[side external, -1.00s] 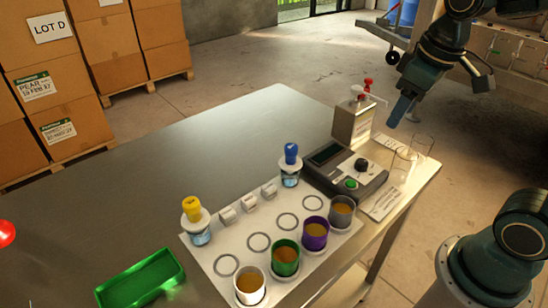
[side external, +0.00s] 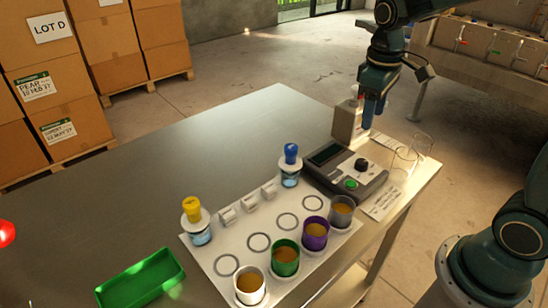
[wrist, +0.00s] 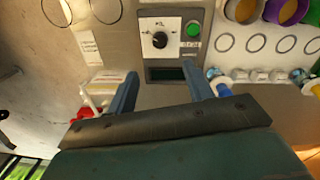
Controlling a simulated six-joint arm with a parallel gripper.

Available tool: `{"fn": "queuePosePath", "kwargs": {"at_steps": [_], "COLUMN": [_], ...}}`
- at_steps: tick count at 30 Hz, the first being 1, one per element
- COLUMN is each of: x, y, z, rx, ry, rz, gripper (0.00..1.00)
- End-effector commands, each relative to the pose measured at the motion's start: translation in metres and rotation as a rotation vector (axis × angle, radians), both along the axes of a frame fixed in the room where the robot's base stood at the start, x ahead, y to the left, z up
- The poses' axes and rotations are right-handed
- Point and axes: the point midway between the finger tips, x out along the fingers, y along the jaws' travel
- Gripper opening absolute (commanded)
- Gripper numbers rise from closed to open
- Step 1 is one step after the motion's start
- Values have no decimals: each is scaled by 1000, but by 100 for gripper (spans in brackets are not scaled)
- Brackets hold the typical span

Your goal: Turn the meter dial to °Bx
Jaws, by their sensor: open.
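The meter (side external: 343,175) is a grey box on the table's right part, with a dark display, a green button (side external: 351,184) and a black dial (side external: 361,165). In the wrist view the dial (wrist: 160,40) shows a white pointer mark, with small print around it too small to read. The green button (wrist: 193,29) is beside it. My gripper (side external: 371,122) is above the table behind the meter, pointing down, apart from the dial. In the wrist view its two fingers (wrist: 158,85) are spread and empty, with the meter's display between them.
A dispenser bottle (side external: 347,120) stands behind the meter, close to my gripper. Glass beakers (side external: 405,155) stand right of the meter. A white board (side external: 215,262) holds several cups, a blue-topped bottle (side external: 291,165) and a yellow-topped bottle (side external: 197,220). A green tray (side external: 140,282) lies front left.

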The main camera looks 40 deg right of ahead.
Motion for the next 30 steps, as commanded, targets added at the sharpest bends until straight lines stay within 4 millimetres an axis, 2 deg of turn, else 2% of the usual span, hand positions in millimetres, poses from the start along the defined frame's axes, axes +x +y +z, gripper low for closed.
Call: {"fn": "queuePosePath", "kwargs": {"at_steps": [8,24,30], "x": [-1,0,1], "y": [-1,-5,-6], "z": [-21,-100,-122], "rx": [0,1,1], "ry": [4,4,2], "rz": [0,0,0], "gripper": [52,52,52]}}
